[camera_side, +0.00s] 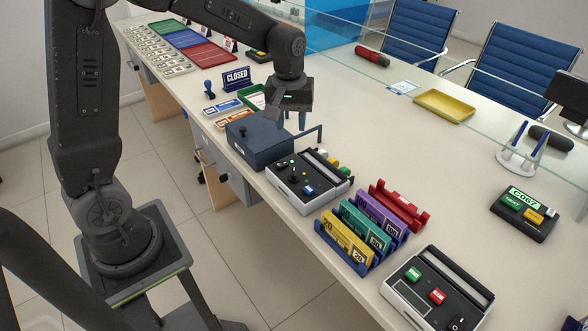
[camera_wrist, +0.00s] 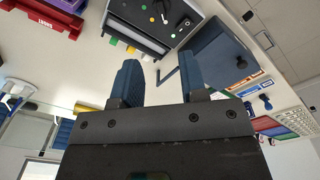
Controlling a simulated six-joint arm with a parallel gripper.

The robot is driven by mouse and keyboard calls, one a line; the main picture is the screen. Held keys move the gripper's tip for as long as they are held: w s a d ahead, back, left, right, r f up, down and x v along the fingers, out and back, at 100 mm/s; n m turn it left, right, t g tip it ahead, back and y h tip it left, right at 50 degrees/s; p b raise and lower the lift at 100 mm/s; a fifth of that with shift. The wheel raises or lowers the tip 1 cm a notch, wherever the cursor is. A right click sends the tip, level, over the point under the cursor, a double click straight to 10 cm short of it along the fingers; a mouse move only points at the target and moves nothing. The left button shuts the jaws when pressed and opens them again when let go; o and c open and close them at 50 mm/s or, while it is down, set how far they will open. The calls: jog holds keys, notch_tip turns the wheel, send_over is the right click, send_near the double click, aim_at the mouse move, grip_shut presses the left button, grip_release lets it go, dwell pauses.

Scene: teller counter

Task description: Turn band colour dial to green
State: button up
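The band machine (camera_side: 308,182) is a white box with a dark top, standing on the counter. Its top has a dark dial (camera_side: 293,178) and small coloured marks. In the wrist view, the machine (camera_wrist: 128,38) is at the top, with the dial (camera_wrist: 164,18) among green, orange, yellow and white dots. Which colour the dial points to is too small to tell. My gripper (camera_side: 287,119) is above the counter, behind and above the machine, apart from it. In the wrist view my gripper (camera_wrist: 157,65) is open, with nothing between its two fingers.
A dark blue box (camera_side: 260,138) with a raised bar stands close to the machine, below my gripper. A banknote rack (camera_side: 342,256) stands in front of the machine, and a green tray (camera_side: 252,97) lies behind the blue box. Open counter (camera_side: 400,150) lies to the right.

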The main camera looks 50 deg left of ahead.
aim_at(294, 171)
jog(key=shift+n+g, duration=0.3)
jog(key=shift+n, duration=0.2)
jog(key=f, duration=0.5)
jog(key=w+f, duration=0.1)
jog(key=f, duration=0.5)
jog(key=a+f, duration=0.1)
jog(key=f, duration=0.4)
jog(key=shift+w+f, duration=0.15)
jog(key=shift+w, duration=0.1)
grip_shut()
